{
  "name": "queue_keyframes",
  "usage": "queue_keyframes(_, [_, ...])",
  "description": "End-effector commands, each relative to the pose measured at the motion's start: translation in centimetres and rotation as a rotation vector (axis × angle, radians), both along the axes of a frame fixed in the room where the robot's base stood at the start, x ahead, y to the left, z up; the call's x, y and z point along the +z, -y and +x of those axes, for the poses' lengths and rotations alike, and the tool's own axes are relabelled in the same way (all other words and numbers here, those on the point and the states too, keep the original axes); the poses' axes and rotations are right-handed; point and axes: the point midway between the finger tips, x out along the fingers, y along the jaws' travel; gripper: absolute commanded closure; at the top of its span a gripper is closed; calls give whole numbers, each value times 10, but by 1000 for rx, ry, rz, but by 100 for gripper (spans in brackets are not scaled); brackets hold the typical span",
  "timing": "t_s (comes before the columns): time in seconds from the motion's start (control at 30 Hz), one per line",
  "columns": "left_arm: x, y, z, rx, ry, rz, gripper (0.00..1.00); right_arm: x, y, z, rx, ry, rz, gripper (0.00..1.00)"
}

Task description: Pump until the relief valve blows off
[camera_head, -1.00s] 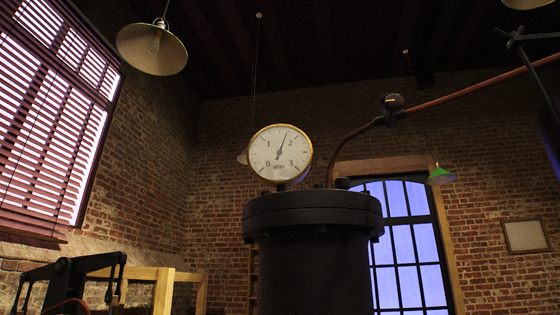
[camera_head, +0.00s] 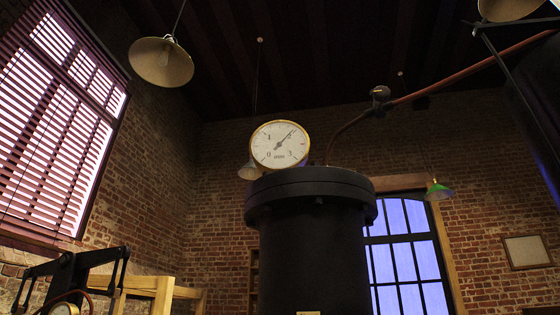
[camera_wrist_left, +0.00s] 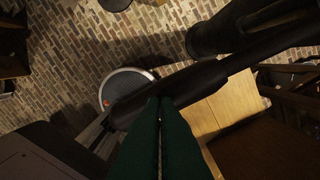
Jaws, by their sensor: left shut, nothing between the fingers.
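A round brass-rimmed gauge (camera_head: 280,145) stands above a large black flanged vessel (camera_head: 312,225) in the head view. Its needle points up and right, close to the 2. A copper pipe (camera_head: 470,72) runs from the vessel to the upper right, with a dark round fitting (camera_head: 380,96) on it; I cannot tell if this is the relief valve. A black lever frame (camera_head: 70,268) shows at the lower left. In the left wrist view my green left gripper (camera_wrist_left: 160,100) is shut and empty, its tips at a dark bar (camera_wrist_left: 200,82). Contact is unclear. My right gripper is out of view.
A wooden frame (camera_head: 160,287) stands beside the lever frame. A small brass-rimmed dial (camera_head: 66,309) is cut off at the bottom edge. Lamps hang from above, one at the upper left (camera_head: 160,62). Brick floor (camera_wrist_left: 60,60) shows in the left wrist view.

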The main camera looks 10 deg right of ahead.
Motion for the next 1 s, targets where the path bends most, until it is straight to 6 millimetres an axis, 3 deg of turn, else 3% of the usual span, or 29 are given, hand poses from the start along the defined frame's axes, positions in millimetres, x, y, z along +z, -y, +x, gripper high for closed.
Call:
queue_keyframes(0.17, [15,-1,0,0,0,4,100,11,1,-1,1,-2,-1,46])
queue_keyframes(0.7, [133,0,-1,-2,-1,4,100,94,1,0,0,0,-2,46])
queue_keyframes(0.8, [142,0,-1,-2,-2,4,100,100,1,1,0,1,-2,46])
queue_keyframes(1.0, [140,0,-1,-2,-2,2,100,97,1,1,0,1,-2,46])
